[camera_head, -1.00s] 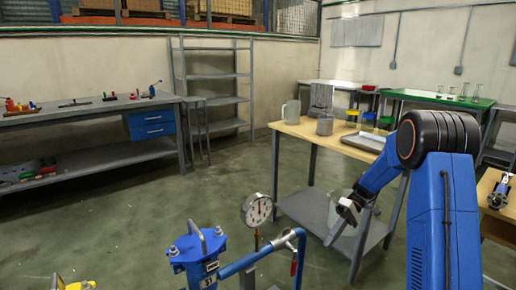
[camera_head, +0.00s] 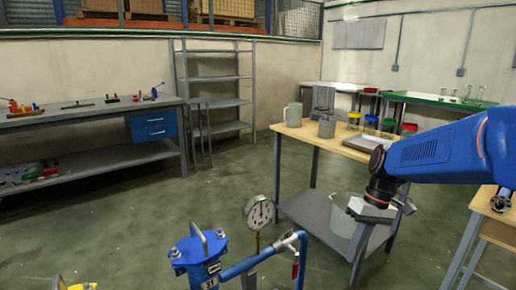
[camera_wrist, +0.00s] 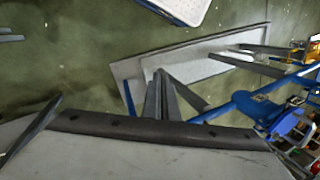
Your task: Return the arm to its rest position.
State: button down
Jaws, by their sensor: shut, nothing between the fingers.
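My blue arm (camera_head: 435,150) reaches in from the right edge in the head view, stretched toward the left. My gripper (camera_head: 371,211) hangs at its end, in front of the right side of the wooden-topped table (camera_head: 309,134) and below its top. In the wrist view my gripper (camera_wrist: 159,82) shows its grey fingers close together, shut with nothing held. The fingertips are hard to make out in the head view.
A light bucket (camera_head: 343,222) stands on the table's lower shelf, partly behind my gripper. A blue vessel (camera_head: 200,258) with a gauge (camera_head: 259,212) stands in front. A bench (camera_head: 90,117) lines the left. Open floor lies between.

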jog(key=s+d+r+m+t+h, duration=0.1)
jog(key=s+t, duration=0.2)
jog(key=s, duration=0.5)
jog(key=s+d+m+t+h, duration=0.1)
jog(key=s+m+t+h, duration=0.1)
jog(key=s, duration=0.6)
jog(key=shift+d+r+t, duration=0.35)
jog(key=shift+d+t, duration=0.05)
jog(key=shift+t, duration=0.5)
